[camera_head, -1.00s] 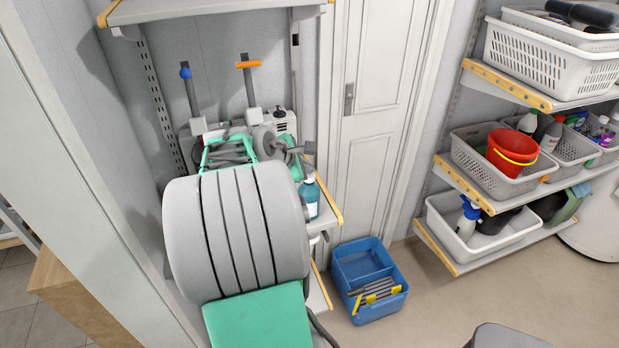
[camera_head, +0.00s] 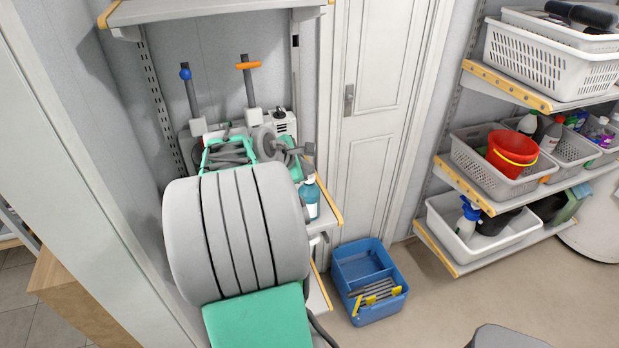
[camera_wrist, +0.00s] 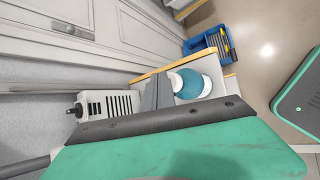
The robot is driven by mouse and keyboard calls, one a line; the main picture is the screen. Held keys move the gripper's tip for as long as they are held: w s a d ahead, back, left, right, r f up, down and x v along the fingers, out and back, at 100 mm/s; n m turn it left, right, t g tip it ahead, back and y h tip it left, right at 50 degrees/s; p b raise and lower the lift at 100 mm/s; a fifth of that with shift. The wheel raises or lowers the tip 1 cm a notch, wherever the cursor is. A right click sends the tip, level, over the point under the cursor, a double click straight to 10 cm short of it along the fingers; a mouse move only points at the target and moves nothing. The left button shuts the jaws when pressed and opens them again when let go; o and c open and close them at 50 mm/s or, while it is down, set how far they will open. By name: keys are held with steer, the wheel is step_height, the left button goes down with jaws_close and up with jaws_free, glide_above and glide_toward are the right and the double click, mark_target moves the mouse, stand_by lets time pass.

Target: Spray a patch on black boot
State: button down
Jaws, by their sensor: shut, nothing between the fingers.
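A dark, boot-like shape (camera_head: 496,221) lies in the white basket on the lowest right shelf; I cannot tell for sure that it is the black boot. A spray bottle with a blue head (camera_head: 467,217) stands beside it in the same basket. My gripper (camera_head: 309,149) is over the left shelf, near a teal bottle (camera_head: 310,198). In the wrist view, my gripper's grey fingers (camera_wrist: 157,92) are together and empty, close beside the teal bottle (camera_wrist: 190,84). No clear patch is visible on the dark shape.
A blue divided bin (camera_head: 368,283) stands on the floor by the closed white door (camera_head: 380,110). A red bucket (camera_head: 510,148) sits in a grey basket on the middle right shelf. A white vented box (camera_wrist: 105,103) is near my gripper. The floor between the shelves is mostly clear.

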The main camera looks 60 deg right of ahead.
stand_by(0.6)
steer(key=shift+f, duration=0.5)
steer(key=shift+r, duration=0.1)
steer(key=shift+r+p, duration=0.3)
steer(key=shift+p, duration=0.25)
step_height(320, 180, up, 6)
steer(key=p, duration=0.6)
steer(key=shift+r, duration=0.2)
steer(key=shift+f, duration=0.15)
stand_by(1.7)
